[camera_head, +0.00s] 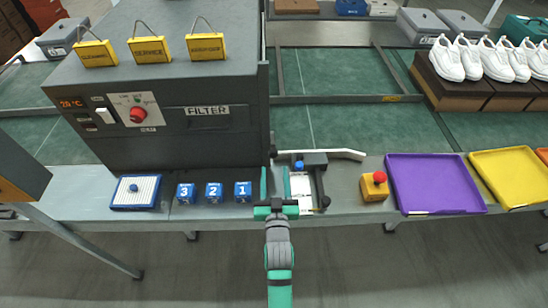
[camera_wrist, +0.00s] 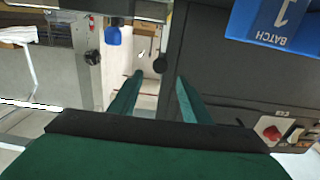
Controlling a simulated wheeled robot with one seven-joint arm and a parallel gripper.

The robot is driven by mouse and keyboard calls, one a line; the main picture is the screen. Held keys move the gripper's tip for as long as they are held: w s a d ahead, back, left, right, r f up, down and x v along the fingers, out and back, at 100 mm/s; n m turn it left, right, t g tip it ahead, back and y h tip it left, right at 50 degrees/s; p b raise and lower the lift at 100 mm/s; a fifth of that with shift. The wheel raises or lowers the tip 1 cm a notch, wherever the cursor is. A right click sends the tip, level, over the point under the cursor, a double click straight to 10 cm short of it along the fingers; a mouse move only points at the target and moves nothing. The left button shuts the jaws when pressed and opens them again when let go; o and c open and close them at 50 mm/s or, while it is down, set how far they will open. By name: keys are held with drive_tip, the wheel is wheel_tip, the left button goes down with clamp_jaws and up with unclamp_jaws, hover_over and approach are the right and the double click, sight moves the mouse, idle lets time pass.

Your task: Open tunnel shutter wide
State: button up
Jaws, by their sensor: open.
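The dark grey tunnel housing (camera_head: 150,140) stands at the left of the bench, with a FILTER panel (camera_head: 207,117) and a red dial (camera_head: 137,114) on its front. A thin dark upright edge (camera_head: 263,105) runs along its right side; I cannot tell whether this is the shutter or how far it is open. My gripper (camera_head: 275,182) is open at the bench front, just right of the housing's front corner. In the wrist view its fingers (camera_wrist: 160,80) are apart with nothing visibly between them.
A red button box (camera_head: 374,187) and a purple tray (camera_head: 434,184) are further right.

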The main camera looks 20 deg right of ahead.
sight(273, 155)
drive_tip(key=x, duration=0.7)
drive_tip(key=shift+w, duration=0.15)
